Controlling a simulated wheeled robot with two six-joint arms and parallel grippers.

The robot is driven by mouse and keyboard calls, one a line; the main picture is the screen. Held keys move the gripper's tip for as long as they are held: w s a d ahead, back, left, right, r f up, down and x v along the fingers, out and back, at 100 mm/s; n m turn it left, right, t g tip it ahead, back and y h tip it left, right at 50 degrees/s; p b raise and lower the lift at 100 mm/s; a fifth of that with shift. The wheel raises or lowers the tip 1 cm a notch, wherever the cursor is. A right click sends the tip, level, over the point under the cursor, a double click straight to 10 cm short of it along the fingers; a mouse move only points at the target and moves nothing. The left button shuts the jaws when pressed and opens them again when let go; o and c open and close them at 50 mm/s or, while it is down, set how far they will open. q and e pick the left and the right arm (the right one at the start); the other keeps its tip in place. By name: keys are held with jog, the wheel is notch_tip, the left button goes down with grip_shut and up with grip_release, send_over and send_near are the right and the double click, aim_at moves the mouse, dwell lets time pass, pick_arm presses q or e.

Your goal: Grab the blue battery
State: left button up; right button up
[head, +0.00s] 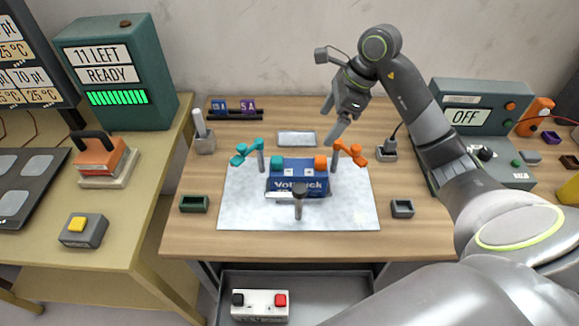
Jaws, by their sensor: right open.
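The blue battery (312,192), with white lettering, stands upright on a pale mat (240,210) in the middle of the wooden table. It has a teal cap at its left and an orange cap at its right. A grey post with a pale bar (298,203) stands before its front face and hides part of it. A teal clamp (246,153) and an orange clamp (350,152) on posts stand to either side, swung outward from the caps. My right gripper (337,130) is open and empty, above and behind the battery's right end. My left gripper is out of view.
A white battery (259,305) with black and red caps lies in the open drawer (340,288) below. A green tray (194,204) and grey tray (402,209) flank the mat.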

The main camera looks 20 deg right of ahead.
jog(key=shift+s+a+f+p, duration=0.2)
jog(key=shift+a+f+p, duration=0.1)
jog(key=shift+a+f, duration=0.25)
jog(key=shift+s+a+f+p, duration=0.15)
jog(key=shift+a+f+p, duration=0.15)
jog(key=shift+f, duration=0.4)
jog(key=shift+p+x, duration=0.3)
jog(key=shift+x, duration=0.7)
jog(key=p, duration=0.2)
send_over(301, 167)
jog(key=d, duration=0.2)
notch_tip(301, 167, down, 5)
jog(key=shift+a+f, duration=0.1)
jog(key=shift+f, duration=0.2)
jog(key=p+x, duration=0.1)
jog(key=x, duration=0.1)
jog(key=p+x, duration=0.1)
jog(key=x, duration=0.1)
jog(key=shift+s+p, duration=0.3)
jog(key=shift+s, duration=0.1)
jog(key=shift+a+f, duration=0.2)
jog(key=shift+f, duration=0.25)
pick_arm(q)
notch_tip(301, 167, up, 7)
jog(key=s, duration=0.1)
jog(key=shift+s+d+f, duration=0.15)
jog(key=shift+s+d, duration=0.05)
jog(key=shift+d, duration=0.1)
pick_arm(e)
jog(key=shift+w, duration=0.1)
